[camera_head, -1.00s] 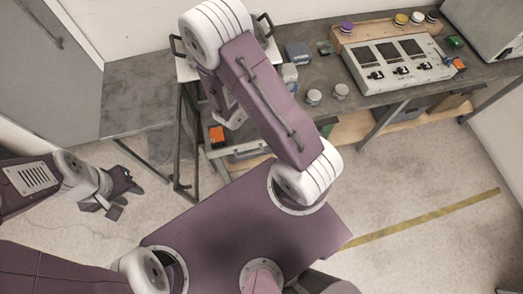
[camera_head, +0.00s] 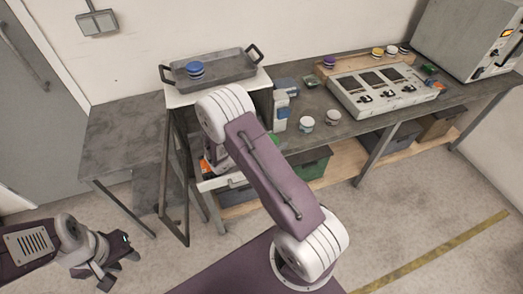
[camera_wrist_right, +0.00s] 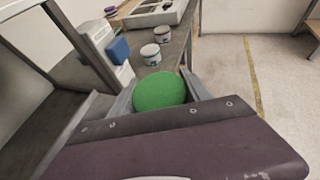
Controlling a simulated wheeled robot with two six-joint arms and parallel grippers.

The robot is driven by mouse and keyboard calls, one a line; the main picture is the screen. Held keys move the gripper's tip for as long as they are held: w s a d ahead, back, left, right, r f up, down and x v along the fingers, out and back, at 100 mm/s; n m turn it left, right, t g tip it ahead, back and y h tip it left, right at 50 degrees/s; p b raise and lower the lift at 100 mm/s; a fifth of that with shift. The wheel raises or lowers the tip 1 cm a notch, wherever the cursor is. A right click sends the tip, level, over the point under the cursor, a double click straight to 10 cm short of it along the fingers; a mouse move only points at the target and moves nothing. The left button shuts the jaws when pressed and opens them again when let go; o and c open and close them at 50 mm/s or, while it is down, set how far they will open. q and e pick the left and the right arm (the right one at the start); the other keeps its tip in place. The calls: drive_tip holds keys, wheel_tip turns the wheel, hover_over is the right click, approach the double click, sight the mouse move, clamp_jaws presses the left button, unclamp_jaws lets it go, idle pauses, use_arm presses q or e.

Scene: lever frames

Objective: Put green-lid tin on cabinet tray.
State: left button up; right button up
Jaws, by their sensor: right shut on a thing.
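The green-lid tin (camera_wrist_right: 160,91) is between the fingers of my right gripper (camera_wrist_right: 162,96) in the right wrist view. The gripper is shut on it, and only the round green lid shows clearly. The dark cabinet tray (camera_head: 236,66) with two handles lies on top of the white cabinet (camera_head: 182,97). A blue-lid tin (camera_head: 195,70) stands in the tray's left part; its right part is bare. My left gripper (camera_head: 118,270) is open and empty over the floor at lower left.
The cabinet's framed door (camera_head: 174,185) stands open. Two pale-lidded tins (camera_head: 306,123) (camera_head: 333,117) are on the workbench right of the cabinet. A control panel (camera_head: 385,90), several coloured-lid tins behind it and a large grey box (camera_head: 470,40) stand further right.

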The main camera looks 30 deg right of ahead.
drive_tip(key=w, duration=0.1)
drive_tip(key=w+a+f, duration=0.1)
drive_tip(key=w+f, duration=0.1)
drive_tip(key=shift+a+f, duration=0.15)
drive_tip(key=shift+a, duration=0.2)
drive_tip(key=shift+w+a+f, duration=0.1)
drive_tip(key=shift+w+a, duration=0.1)
drive_tip(key=shift+s+a, duration=0.1)
wheel_tip(320, 180, down, 4)
drive_tip(key=shift+r, duration=0.2)
drive_tip(key=shift+f, duration=0.25)
drive_tip(key=o, duration=1)
drive_tip(key=shift+f, duration=0.1)
drive_tip(key=shift+o, duration=1)
